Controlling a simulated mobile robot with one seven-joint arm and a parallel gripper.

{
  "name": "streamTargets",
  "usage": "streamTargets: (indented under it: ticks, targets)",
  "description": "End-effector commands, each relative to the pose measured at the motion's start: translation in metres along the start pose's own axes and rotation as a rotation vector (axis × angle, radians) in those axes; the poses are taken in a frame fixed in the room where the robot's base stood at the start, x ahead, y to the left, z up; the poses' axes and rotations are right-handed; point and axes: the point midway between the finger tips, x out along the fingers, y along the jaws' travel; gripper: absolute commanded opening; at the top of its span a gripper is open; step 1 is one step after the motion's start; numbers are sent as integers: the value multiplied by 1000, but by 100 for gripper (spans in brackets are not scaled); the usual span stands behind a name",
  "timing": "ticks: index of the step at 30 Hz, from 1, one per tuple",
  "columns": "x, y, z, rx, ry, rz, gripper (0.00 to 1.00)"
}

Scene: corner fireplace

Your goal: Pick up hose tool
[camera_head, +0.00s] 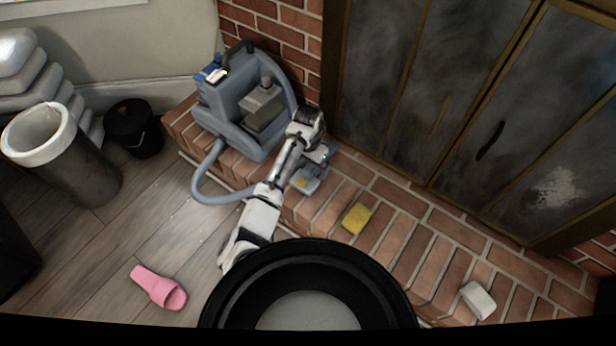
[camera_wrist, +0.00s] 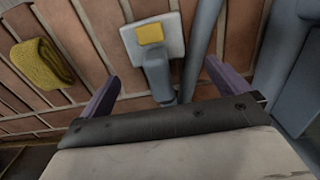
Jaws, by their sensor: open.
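The hose tool (camera_head: 306,183) is a grey flat head with a yellow patch, lying on the brick hearth. In the wrist view the hose tool (camera_wrist: 157,68) lies ahead, its narrow neck showing between my two purple fingers. My gripper (camera_wrist: 161,75) is open, with one finger on either side of the neck; I cannot tell whether they touch it. In the head view my gripper (camera_head: 326,153) is at the tool and partly hidden by my arm. The grey-blue hose (camera_head: 204,186) loops from the cleaning machine (camera_head: 236,112) and passes behind my arm.
A yellow folded cloth or sponge (camera_head: 357,218) lies on the bricks near the tool, and a white block (camera_head: 478,300) farther right. Dark metal doors (camera_head: 440,100) stand behind the hearth. A pink slipper (camera_head: 159,288), black bucket (camera_head: 133,127) and tall bin (camera_head: 75,165) are on the floor.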

Motion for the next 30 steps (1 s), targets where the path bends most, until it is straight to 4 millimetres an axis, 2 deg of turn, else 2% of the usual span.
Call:
streamTargets:
  ticks: [12,21,30]
  targets:
    - [50,3,6,-1,0,-1,100]
    - [53,4,5,-1,2,-1,100]
    - [53,4,5,0,2,-1,61]
